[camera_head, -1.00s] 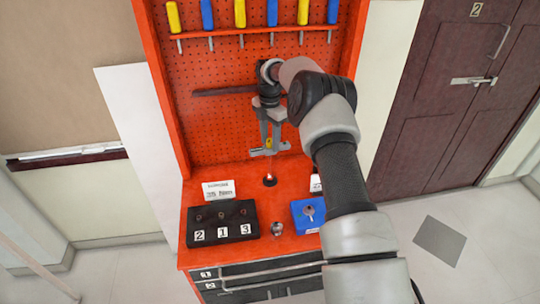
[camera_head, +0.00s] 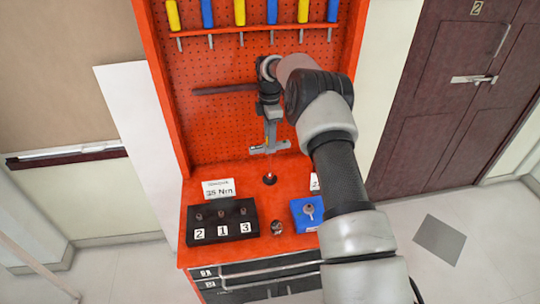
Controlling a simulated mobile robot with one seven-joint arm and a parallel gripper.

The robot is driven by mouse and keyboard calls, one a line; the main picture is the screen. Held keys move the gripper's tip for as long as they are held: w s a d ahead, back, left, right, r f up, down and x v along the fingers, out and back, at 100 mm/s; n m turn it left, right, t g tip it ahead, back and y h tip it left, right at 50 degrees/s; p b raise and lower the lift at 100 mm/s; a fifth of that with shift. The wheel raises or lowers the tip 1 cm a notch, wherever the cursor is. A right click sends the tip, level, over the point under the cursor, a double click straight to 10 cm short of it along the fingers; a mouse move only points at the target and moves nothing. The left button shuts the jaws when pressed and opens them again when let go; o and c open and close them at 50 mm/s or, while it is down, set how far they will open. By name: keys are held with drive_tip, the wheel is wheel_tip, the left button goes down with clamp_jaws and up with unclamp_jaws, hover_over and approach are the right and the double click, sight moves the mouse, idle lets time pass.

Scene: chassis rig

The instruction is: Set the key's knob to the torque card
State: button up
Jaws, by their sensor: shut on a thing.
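The torque card (camera_head: 218,188) is a white sign at the back left of the red bench; it seems to read 25 Nm. A thin upright piece, apparently the key (camera_head: 269,167), stands in a dark round base (camera_head: 270,180) at the back middle. My gripper (camera_head: 270,147) points down right above it. The gripper is shut on its upper end, apparently the knob, which the fingers mostly hide. Any scale or setting on it is too small to read.
A black block (camera_head: 222,232) with sockets marked 2, 1 and 3 stands front left. A blue block (camera_head: 305,226) stands front right, partly near my arm. A small round metal piece (camera_head: 278,228) lies between them. Yellow and blue screwdrivers hang from a rack (camera_head: 250,32) behind.

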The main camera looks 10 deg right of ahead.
drive_tip(key=shift+o, duration=0.3)
drive_tip(key=m, duration=0.3)
drive_tip(key=shift+m, duration=0.4)
drive_tip(key=shift+o, duration=0.7)
drive_tip(key=m, duration=0.2)
drive_tip(key=shift+m, duration=0.3)
drive_tip(key=o, duration=0.3)
